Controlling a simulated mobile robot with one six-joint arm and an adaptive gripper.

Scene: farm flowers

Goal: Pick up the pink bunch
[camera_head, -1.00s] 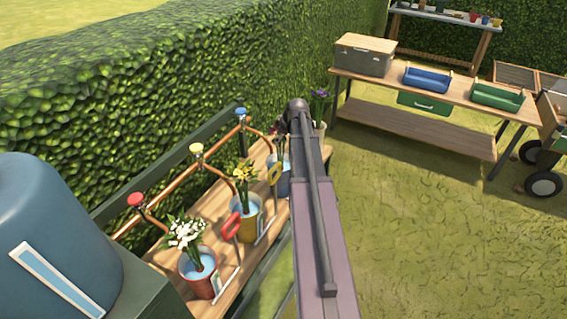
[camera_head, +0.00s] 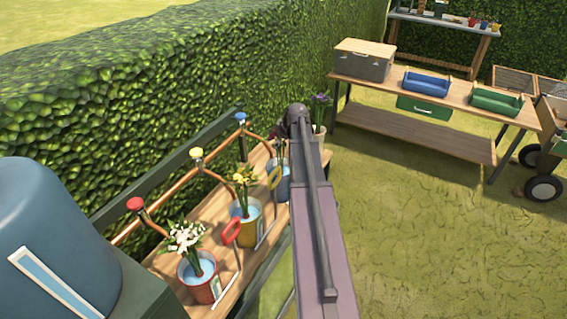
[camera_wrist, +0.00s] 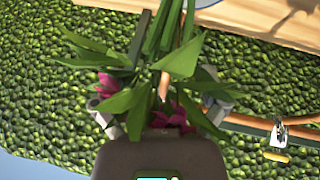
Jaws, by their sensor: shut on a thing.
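The pink bunch (camera_wrist: 175,117) fills the middle of the wrist view, with magenta blooms among long green leaves and stems running to the top. My gripper (camera_wrist: 163,106) is shut on it, with a finger on each side partly hidden by the leaves. In the head view my own arm hides the gripper and most or all of the bunch. The blue bucket (camera_head: 284,189) stands on the wooden bench (camera_head: 222,213), partly behind my arm. I cannot tell whether the stems are clear of it.
A yellow bucket (camera_head: 247,230) with yellow flowers and a red bucket (camera_head: 208,290) with white flowers stand nearby. Copper pipes with coloured taps (camera_head: 197,153) run along the bench by the hedge (camera_head: 150,110). A table with trays (camera_head: 440,90) stands across open grass.

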